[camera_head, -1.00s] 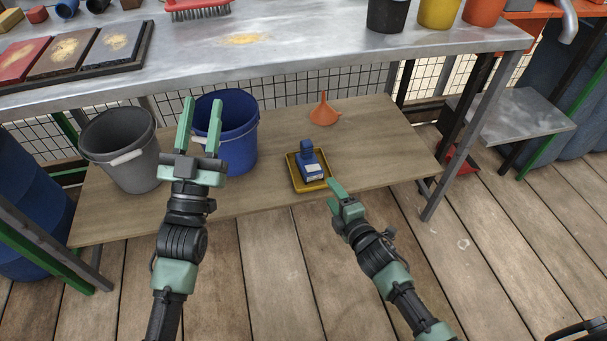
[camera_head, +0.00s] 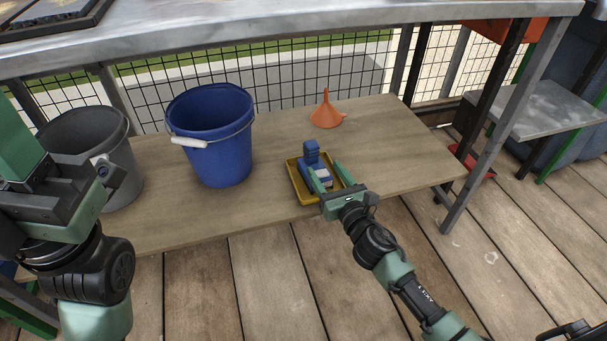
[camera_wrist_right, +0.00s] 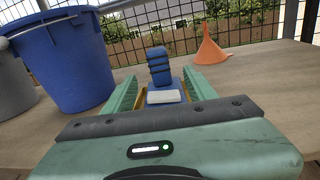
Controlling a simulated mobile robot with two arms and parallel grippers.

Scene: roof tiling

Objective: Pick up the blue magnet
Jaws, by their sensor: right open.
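The blue magnet (camera_head: 312,161) stands in a shallow yellow tray (camera_head: 298,186) on the lower wooden shelf, with a pale label on its base. It also shows in the right wrist view (camera_wrist_right: 159,66), straight ahead between the fingers. My right gripper (camera_head: 324,173) is open, with its fingers reaching over the tray's near side, one on each side of the magnet's base. I cannot tell whether they touch it. My left gripper (camera_head: 40,160) is large at the left edge, and its fingertips are out of the frame.
A blue bucket (camera_head: 212,135) and a grey bucket (camera_head: 95,150) stand left of the tray on the wooden shelf (camera_head: 390,150). An orange funnel (camera_head: 326,112) stands behind it.

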